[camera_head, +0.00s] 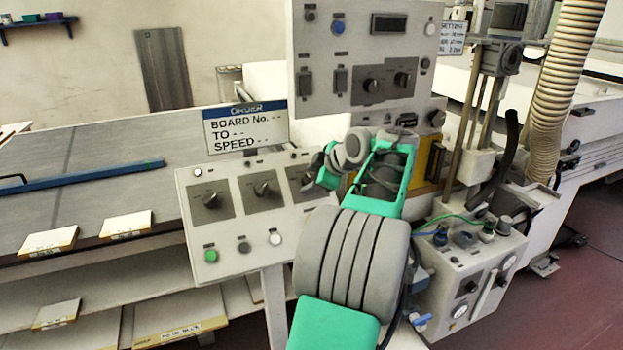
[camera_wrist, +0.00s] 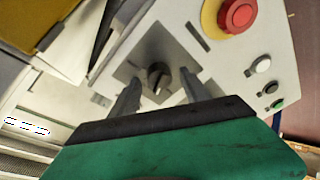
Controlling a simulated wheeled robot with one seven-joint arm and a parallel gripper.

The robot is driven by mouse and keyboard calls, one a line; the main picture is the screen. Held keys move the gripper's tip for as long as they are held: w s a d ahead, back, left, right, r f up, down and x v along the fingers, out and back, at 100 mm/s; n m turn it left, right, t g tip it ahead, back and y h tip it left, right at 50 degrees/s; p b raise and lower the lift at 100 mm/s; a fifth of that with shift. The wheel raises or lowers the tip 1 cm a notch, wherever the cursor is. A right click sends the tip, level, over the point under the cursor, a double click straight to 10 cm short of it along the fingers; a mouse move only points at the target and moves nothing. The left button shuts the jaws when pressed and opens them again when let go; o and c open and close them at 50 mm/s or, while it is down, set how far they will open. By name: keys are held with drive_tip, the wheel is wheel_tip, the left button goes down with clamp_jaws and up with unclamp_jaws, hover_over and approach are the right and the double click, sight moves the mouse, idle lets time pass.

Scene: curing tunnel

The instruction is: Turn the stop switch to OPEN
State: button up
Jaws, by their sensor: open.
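A dark rotary switch knob (camera_wrist: 158,78) on a grey plate shows in the wrist view. My gripper (camera_wrist: 160,80) is open, with one finger on each side of the knob in the picture. I cannot tell whether the fingers touch it. In the head view, the sloping control panel (camera_head: 226,238) carries a row of dark knobs on grey plates: a left knob (camera_head: 211,200), a middle knob (camera_head: 262,188) and a right one (camera_head: 307,181) partly hidden by my arm. The switch lettering is too small to read.
A red mushroom button (camera_wrist: 237,14) on a yellow ring sits near the knob, with a white button (camera_wrist: 263,64) and a green button (camera_wrist: 277,104) beyond. An upright panel (camera_head: 349,110) stands behind. A ribbed hose (camera_head: 563,80) and a pump box (camera_head: 470,275) stand to the right.

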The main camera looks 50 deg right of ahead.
drive_tip(key=v, duration=0.7)
drive_tip(key=shift+s+r, duration=0.25)
